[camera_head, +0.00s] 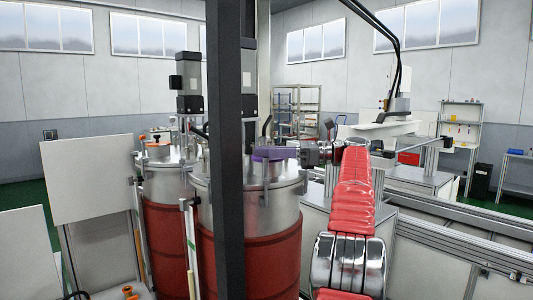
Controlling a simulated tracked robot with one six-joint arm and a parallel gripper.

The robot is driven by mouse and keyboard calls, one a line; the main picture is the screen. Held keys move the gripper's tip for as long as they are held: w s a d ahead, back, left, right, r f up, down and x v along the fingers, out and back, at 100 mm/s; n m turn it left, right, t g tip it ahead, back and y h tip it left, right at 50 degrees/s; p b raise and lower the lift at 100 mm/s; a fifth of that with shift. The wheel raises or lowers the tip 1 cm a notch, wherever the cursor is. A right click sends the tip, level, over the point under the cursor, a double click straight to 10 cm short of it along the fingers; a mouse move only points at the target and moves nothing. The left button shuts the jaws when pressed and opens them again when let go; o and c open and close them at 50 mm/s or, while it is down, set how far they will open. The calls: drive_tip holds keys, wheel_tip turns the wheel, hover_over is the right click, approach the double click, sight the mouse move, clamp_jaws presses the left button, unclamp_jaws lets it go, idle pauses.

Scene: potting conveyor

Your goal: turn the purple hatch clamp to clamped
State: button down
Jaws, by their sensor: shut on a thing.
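The purple hatch clamp (272,153) is on the lid of the nearer steel vessel (283,208), just right of the dark upright post. My gripper (299,153) reaches in from the right at lid height and is shut on the right end of the purple clamp. The fingertips are small here, and their exact grip is hard to make out. The post and the lid fittings hide part of the lid. I cannot tell the clamp's angle exactly.
A dark upright post (226,120) crosses the view in front of the vessel. A second vessel (165,188) with an orange part on its lid stands behind left. Pale panels (88,175) stand at the left. A metal conveyor frame (460,238) runs along the right.

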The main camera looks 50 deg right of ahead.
drive_tip(key=c, duration=1.9)
unclamp_jaws()
drive_tip(key=shift+o, duration=0.2)
drive_tip(key=v, duration=1.2)
drive_tip(key=shift+s, duration=0.15)
